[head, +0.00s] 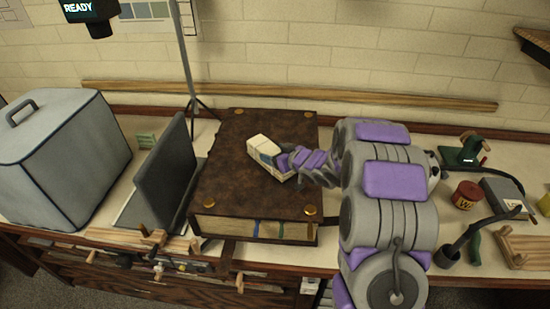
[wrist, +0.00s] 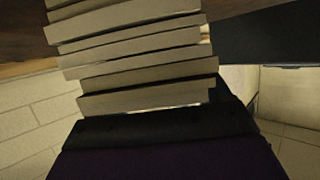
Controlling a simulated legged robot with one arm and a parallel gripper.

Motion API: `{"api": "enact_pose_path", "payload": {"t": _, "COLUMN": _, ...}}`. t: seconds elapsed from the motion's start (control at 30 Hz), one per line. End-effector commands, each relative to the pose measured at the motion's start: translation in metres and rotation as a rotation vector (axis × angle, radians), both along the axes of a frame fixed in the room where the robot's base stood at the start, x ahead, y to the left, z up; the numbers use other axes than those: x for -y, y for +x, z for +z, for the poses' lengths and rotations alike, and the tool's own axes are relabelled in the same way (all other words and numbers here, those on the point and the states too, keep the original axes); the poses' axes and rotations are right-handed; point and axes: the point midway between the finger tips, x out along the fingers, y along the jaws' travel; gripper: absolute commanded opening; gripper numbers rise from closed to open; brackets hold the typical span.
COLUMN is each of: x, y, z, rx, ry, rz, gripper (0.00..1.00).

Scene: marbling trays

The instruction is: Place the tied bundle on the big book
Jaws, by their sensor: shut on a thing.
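The big book (head: 235,165) has a brown leather cover with brass corner pieces and lies flat on the bench. The tied bundle (head: 262,149) is a small cream block with a grey-blue patch, seen over the middle right of the book's cover. I cannot tell whether it touches the cover. My gripper (head: 283,163) is shut on the right end of the bundle. In the wrist view the bundle (wrist: 140,65) shows as several stacked cream layers, close in front of my gripper (wrist: 165,122). The gripped end is partly hidden.
A dark upright panel (head: 166,175) and a grey covered box (head: 65,155) stand left of the book. A thin stand (head: 186,60) rises behind it. A red tin (head: 466,195) and a grey box (head: 501,196) lie at the right. Bare wooden rail (head: 300,95) runs along the wall.

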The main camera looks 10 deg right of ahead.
Motion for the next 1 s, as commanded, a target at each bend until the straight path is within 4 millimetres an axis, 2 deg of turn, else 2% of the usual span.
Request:
{"api": "enact_pose_path", "payload": {"t": 0.07, "x": -0.0009, "y": 0.0002, "z": -0.01, "rx": 0.0, "ry": 0.001, "rz": 0.0, "gripper": 0.29}}
{"api": "enact_pose_path", "payload": {"t": 0.4, "x": -0.0016, "y": 0.0, "z": -0.0111, "rx": 0.0, "ry": -0.001, "rz": 0.0, "gripper": 0.29}}
{"api": "enact_pose_path", "payload": {"t": 0.43, "x": -0.0016, "y": 0.0, "z": -0.0114, "rx": 0.001, "ry": -0.002, "rz": 0.001, "gripper": 0.78}}
{"api": "enact_pose_path", "payload": {"t": 0.67, "x": -0.001, "y": 0.0, "z": -0.0114, "rx": 0.0, "ry": -0.001, "rz": 0.0, "gripper": 1.0}}
{"api": "enact_pose_path", "payload": {"t": 1.0, "x": 0.0016, "y": -0.0034, "z": -0.0068, "rx": 0.001, "ry": -0.001, "rz": -0.001, "gripper": 1.0}}
